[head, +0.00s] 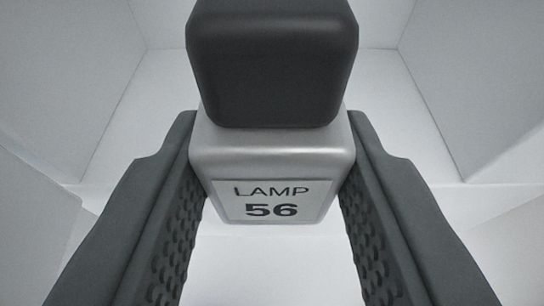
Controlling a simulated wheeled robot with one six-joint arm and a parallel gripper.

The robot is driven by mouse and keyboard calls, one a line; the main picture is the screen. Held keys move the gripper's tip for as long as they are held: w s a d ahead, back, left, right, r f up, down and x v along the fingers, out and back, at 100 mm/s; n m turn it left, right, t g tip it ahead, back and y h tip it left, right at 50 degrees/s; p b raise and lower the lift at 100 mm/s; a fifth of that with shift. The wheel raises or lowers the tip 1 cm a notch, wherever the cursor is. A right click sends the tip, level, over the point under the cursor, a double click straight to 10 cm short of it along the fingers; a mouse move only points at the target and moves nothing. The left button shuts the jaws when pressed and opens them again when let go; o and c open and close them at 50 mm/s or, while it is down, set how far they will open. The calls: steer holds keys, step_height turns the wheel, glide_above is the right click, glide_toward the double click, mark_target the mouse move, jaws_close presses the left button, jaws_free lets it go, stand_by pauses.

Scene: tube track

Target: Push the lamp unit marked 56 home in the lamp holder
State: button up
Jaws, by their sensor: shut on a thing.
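The lamp unit marked 56 (273,162) is in the middle of the head view. It has a silver body with a label reading "LAMP 56" and a dark, rounded block (272,70) at its upper end. My gripper (272,150) is shut on the silver body, with one dark grey finger on each side. The textured inner pads show below the body. I cannot make out the lamp holder in this view. Whatever lies directly behind the unit is hidden by it.
Pale, plain wall panels (480,85) stand at both sides and the back, forming a white recess around the unit. A light ledge or edge (440,190) runs across behind the fingers. I see no loose objects.

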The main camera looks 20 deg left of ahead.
steer(key=shift+w+a, duration=0.45)
steer(key=shift+w, duration=1.05)
steer(key=shift+w+a, duration=0.4)
steer(key=shift+w, duration=1.1)
steer(key=shift+w+a, duration=0.45)
steer(key=shift+w, duration=1.05)
steer(key=shift+f, duration=0.8)
steer(key=shift+s+d, duration=0.1)
steer(key=shift+s, duration=0.3)
steer(key=shift+f, duration=1)
steer(key=o, duration=1.2)
